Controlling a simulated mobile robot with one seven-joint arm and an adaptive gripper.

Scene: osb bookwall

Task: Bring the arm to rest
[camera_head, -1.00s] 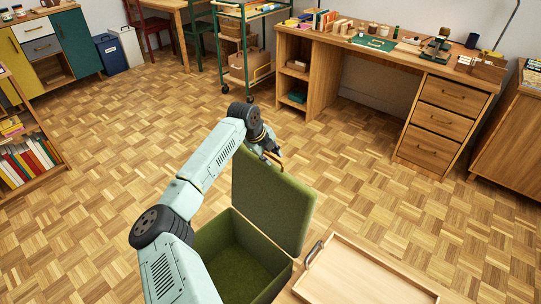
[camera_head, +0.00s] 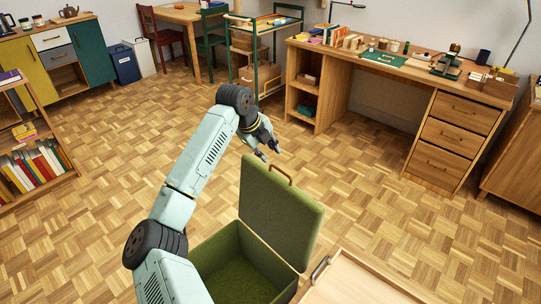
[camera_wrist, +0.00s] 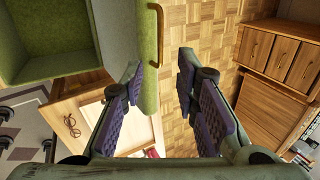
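My gripper (camera_head: 268,153) is in the air just above the raised lid of the green box. The handle also shows in the wrist view (camera_wrist: 156,35), beyond the fingertips. The green box (camera_head: 240,262) is open and the visible part of its inside is empty. My arm reaches forward, bent, over the box's left side.
A wooden tray-like surface (camera_head: 355,283) with a dark handle lies right of the box. A wooden desk (camera_head: 430,78) with drawers stands behind at right, a green trolley (camera_head: 256,60) at the back, a bookshelf (camera_head: 35,150) at left. The parquet floor between is clear.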

